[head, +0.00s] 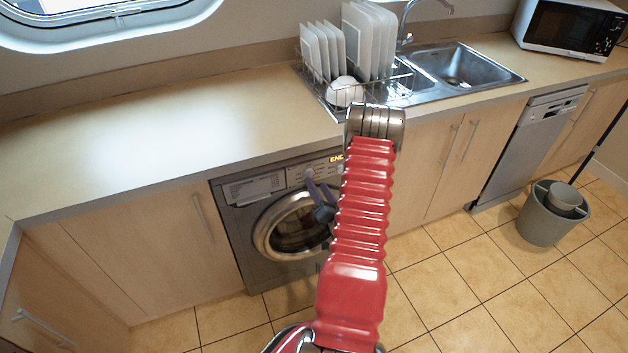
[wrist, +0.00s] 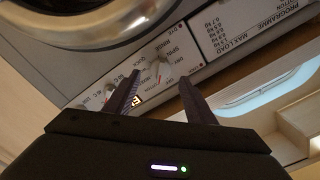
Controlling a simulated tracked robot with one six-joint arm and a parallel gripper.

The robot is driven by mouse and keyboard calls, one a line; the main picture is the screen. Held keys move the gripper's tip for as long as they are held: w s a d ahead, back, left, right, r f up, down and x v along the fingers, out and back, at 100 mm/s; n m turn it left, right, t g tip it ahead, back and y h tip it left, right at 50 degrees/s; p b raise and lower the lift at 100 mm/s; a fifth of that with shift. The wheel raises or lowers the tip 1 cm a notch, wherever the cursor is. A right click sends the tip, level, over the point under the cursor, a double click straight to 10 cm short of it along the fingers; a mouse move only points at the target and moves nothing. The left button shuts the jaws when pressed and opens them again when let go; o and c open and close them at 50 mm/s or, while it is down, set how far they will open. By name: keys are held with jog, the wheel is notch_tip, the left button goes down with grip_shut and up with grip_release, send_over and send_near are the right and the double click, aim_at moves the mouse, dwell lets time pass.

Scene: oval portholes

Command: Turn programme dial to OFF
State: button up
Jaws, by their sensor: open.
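The washing machine (head: 290,215) stands under the counter, its control panel along the top. The programme dial (head: 309,173) is a pale round knob on that panel. In the wrist view, upside down, the dial (wrist: 159,66) sits among small labels such as SPIN, RINSE and QUICK; I cannot tell which its mark points to. My gripper (head: 319,184) is open in front of the panel. In the wrist view, its two dark fingers (wrist: 160,77) are spread to either side of the dial, with nothing held. I cannot tell whether a finger touches it.
A lit display (head: 337,158) reads END; my red arm hides part of the panel right of it. The counter (head: 130,140) overhangs the panel. The round door (head: 292,225) is below, shut. A dish rack (head: 340,85) stands above, and a grey bucket (head: 541,222) is on the floor.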

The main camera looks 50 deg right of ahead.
aim_at(312, 177)
jog(key=shift+x, duration=2.15)
jog(key=c, duration=1)
jog(key=shift+c, duration=0.2)
jog(key=shift+n, duration=0.4)
jog(key=n, duration=0.3)
jog(key=shift+s, duration=0.1)
jog(key=n, duration=0.4)
jog(key=shift+n, duration=0.4)
